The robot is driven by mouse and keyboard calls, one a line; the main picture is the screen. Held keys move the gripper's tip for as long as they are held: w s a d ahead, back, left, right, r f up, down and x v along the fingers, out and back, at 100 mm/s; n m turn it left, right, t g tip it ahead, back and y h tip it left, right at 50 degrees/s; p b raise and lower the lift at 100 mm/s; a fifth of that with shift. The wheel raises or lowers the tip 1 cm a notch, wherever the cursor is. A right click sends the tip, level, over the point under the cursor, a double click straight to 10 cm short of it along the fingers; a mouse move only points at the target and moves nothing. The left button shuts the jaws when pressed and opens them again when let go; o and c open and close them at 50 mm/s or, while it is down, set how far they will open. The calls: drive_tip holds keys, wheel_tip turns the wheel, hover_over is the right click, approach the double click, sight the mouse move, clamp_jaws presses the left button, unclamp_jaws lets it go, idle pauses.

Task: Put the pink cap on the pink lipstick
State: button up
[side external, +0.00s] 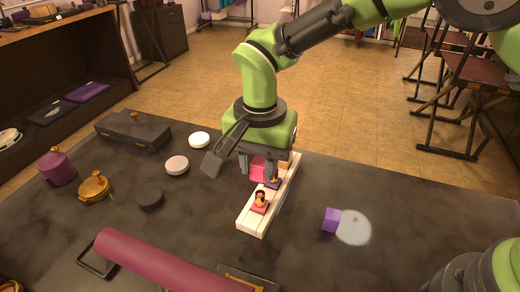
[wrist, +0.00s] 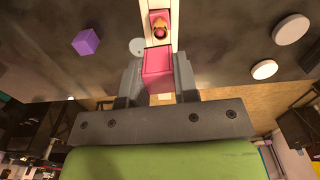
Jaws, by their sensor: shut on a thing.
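My gripper (side external: 257,178) is shut on the pink cap (side external: 258,168), a box-shaped pink piece. In the wrist view the cap (wrist: 158,68) sits between the two fingers (wrist: 157,80). The pink lipstick (side external: 260,202) stands upright at the near end of a long white holder (side external: 249,224), with a pink square base and a gold and red top. In the wrist view the lipstick (wrist: 159,25) is uncovered, just beyond the cap. The cap is above the holder and apart from this lipstick. A purple-based piece (side external: 273,184) in the holder is partly hidden by my gripper.
A purple block (side external: 331,220) lies right of the holder, beside a pale round patch (side external: 354,228). Several round discs (side external: 177,165), a gold pot (side external: 94,187) and a purple pot (side external: 56,168) stand left. A maroon roll (side external: 165,262) lies in front. The table's right side is mostly clear.

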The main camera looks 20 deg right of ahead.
sight(260, 194)
drive_tip(key=shift+f, duration=1.5)
drive_tip(key=shift+f, duration=2)
drive_tip(key=o, duration=1)
drive_tip(key=shift+c, duration=0.2)
wheel_tip(260, 194, up, 10)
drive_tip(key=shift+f, duration=0.2)
drive_tip(key=shift+r, duration=0.1)
